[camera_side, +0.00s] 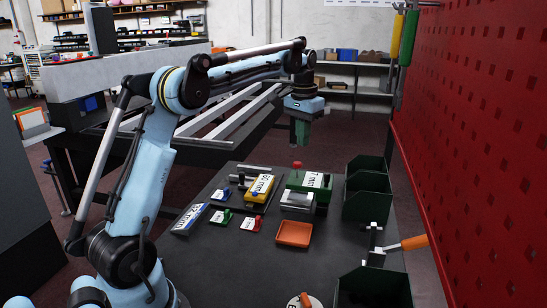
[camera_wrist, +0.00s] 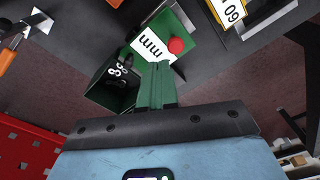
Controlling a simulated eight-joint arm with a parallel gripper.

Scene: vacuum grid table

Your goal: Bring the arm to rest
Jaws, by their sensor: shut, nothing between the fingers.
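My gripper (camera_side: 301,132) hangs from the blue arm above the far end of the dark table (camera_side: 218,268), pointing down. Its green fingers are together and empty, apart from everything on the table. In the wrist view my gripper (camera_wrist: 157,72) shows its closed green fingers over a green labelled block with a red knob (camera_wrist: 176,45). The same green block (camera_side: 318,181) lies below my gripper in the side view.
A yellow labelled block (camera_side: 259,190), small labelled pieces and an orange tray (camera_side: 294,233) lie on the table. Dark green bins (camera_side: 367,206) line its right edge, and a clamp with an orange handle (camera_side: 413,243) stands there. A red perforated panel (camera_side: 478,120) rises at right.

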